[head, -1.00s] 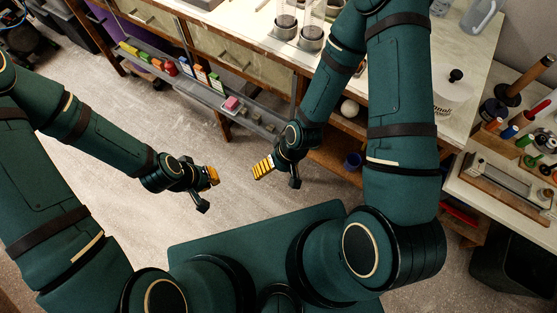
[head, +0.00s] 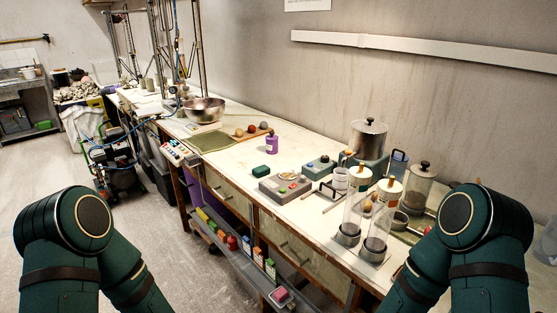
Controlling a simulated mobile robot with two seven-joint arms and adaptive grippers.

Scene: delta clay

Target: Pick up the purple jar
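The purple jar (head: 271,145) stands upright on the white workbench (head: 320,215), around the middle of its length. It is small, with a dark part at its top. It stands apart from the small things around it. Both of my arms show at the bottom of the head view, one at the left and one at the right, well short of the jar. Both grippers are below the picture and out of view.
A green mat (head: 209,141) and a board with several balls (head: 254,132) lie behind the jar. A dark green block (head: 264,172) and a grey device (head: 286,187) are nearer. Clear tubes (head: 377,232) stand at the right. A shelf of small boxes (head: 270,268) runs along the bench's front.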

